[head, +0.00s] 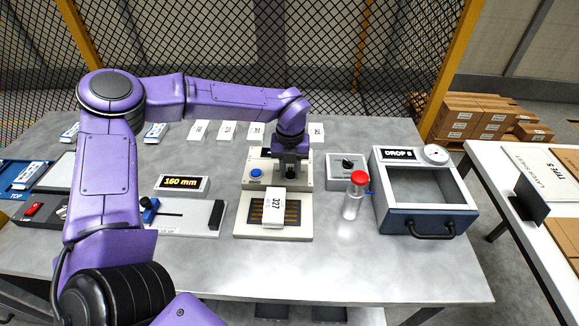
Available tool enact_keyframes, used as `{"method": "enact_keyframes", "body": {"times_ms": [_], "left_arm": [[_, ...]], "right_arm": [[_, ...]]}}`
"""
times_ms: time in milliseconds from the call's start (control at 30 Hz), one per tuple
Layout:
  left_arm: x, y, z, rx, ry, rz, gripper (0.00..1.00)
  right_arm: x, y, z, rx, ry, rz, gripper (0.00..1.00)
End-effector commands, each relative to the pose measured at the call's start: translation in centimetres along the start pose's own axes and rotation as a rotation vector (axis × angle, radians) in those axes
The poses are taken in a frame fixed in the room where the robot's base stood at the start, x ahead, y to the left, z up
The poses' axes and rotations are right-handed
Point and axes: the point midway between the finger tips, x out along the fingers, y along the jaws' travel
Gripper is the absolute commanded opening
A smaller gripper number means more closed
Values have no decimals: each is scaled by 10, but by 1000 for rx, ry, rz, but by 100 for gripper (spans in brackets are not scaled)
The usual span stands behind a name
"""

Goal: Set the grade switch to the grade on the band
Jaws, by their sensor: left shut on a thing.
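My left gripper (290,172) points down at the right part of a cream control box (266,180) with a blue button (256,173). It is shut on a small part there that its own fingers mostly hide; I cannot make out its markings. A white bundle (272,210) printed 327 lies on the dark slotted pad of a cream base (245,229) just in front of the box. Any grade on its band is too small to read. A separate grey box with a black rotary knob (348,164) stands to the right. My right gripper is out of view.
A display reading 160 mm (182,185) and a slide fixture (185,217) are on the left. White bundles line the back. The front table strip is clear.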

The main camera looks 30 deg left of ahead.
Motion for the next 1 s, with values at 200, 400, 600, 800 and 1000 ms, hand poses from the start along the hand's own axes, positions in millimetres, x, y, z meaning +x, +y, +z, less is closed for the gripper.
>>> {"method": "enact_keyframes", "body": {"times_ms": [200, 400, 600, 800, 1000], "left_arm": [[5, 2, -4, 5, 15, 8, 0], [5, 2, -4, 4, 15, 8, 0], [3, 1, -2, 5, 9, 5, 55], [0, 0, -1, 5, 4, 2, 55], [-34, 0, 0, 4, -1, -1, 55]], "right_arm": [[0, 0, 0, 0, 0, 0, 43], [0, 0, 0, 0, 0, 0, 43], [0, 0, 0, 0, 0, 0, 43], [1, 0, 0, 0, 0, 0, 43], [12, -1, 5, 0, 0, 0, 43]]}}
